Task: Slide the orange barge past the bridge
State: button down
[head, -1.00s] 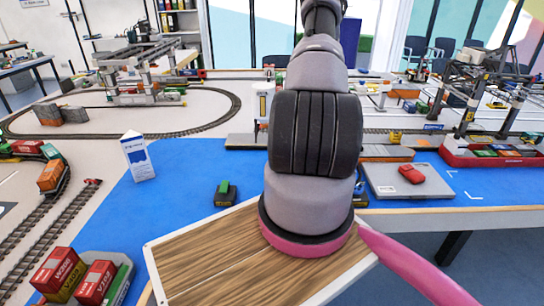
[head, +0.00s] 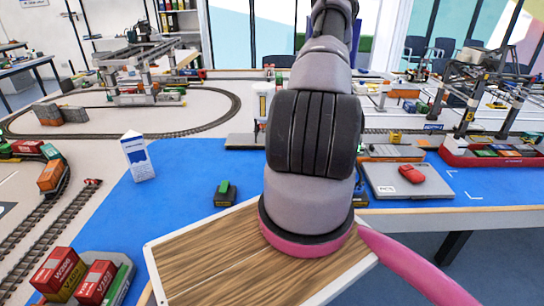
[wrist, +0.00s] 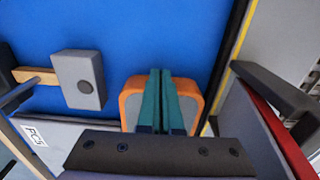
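The orange barge (wrist: 131,98) shows in the wrist view as an orange-rimmed shape with a grey deck on the blue water surface. My gripper (wrist: 160,72) has its two teal fingers together, directly over the barge's middle in that view. I cannot tell whether they touch it. I see nothing held between them. In the head view my arm hides the gripper, and I cannot pick out the barge with certainty. I cannot identify the bridge for sure in either view.
In the wrist view a grey block (wrist: 78,78) with a round knob stands left of the barge, and a dark edge with a yellow line (wrist: 240,45) runs at right. The head view shows a white-and-blue card (head: 138,157) and a small dark boat (head: 224,194).

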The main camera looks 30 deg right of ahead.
jog(key=shift+s+d, duration=0.75)
jog(key=shift+d, duration=0.35)
jog(key=shift+s+d, duration=0.7)
jog(key=shift+d, duration=0.4)
jog(key=shift+s+d, duration=0.75)
jog(key=shift+d, duration=0.35)
jog(key=shift+a, duration=0.1)
jog(key=shift+w+a+r, duration=0.2)
jog(key=shift+w+a, duration=0.15)
jog(key=shift+a, duration=0.05)
notch_tip(320, 180, up, 10)
